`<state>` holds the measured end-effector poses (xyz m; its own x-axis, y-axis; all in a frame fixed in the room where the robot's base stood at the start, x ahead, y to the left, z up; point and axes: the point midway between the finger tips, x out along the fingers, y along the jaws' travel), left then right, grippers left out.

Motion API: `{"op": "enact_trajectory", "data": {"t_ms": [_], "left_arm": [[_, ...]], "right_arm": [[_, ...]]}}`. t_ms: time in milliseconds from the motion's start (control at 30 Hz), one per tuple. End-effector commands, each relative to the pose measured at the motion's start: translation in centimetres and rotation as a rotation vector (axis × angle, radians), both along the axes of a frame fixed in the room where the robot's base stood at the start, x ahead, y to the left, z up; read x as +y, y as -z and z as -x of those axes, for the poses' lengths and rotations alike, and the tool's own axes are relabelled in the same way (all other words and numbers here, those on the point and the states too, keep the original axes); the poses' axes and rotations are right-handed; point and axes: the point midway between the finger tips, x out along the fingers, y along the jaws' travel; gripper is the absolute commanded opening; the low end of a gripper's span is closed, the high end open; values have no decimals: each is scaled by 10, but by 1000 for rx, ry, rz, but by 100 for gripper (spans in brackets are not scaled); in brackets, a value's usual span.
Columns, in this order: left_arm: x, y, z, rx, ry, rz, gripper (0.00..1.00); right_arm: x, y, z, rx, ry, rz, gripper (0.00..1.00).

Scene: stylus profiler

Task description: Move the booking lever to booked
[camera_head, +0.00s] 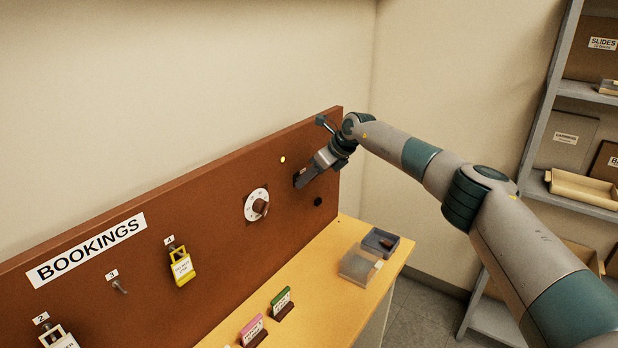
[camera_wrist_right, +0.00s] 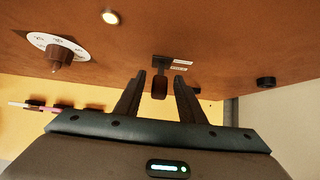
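The booking lever (camera_wrist_right: 160,86) is a small dark brown handle on the brown board, seen in the wrist view beneath a dark mount and beside small white labels (camera_wrist_right: 181,63). My right gripper (camera_wrist_right: 160,80) is open, with one finger on each side of the lever and a visible gap to each. I cannot tell how deep the lever sits between the fingertips. In the head view my right gripper (camera_head: 302,180) is close to the board's right part and hides most of the lever. The label text is too small to read. My left gripper is not in view.
The brown board (camera_head: 215,220) carries a dial (camera_head: 257,204), a lit lamp (camera_head: 283,159), a dark round knob (camera_head: 318,202) and a yellow padlock (camera_head: 181,267). A yellow counter (camera_head: 345,233) below holds small trays (camera_head: 361,264) and card stands (camera_head: 281,302). Shelves stand at right.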

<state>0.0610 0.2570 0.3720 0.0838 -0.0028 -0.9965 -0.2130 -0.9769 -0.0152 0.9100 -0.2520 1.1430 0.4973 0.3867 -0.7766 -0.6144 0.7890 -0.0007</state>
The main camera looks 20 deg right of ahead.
Motion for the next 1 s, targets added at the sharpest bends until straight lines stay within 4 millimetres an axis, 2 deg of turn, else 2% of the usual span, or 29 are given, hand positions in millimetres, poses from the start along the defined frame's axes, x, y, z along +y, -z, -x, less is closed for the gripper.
{"op": "enact_trajectory", "data": {"t_ms": [333, 533, 667, 1000], "left_arm": [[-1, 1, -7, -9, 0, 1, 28], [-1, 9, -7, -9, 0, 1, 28], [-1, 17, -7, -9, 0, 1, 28], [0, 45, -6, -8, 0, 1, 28]], "right_arm": [[-1, -2, 1, -2, 0, -1, 36], [-8, -13, 9, -1, -1, -1, 36], [-15, -27, 18, -4, 0, -1, 36], [-42, -80, 52, -5, 0, -1, 36]]}}
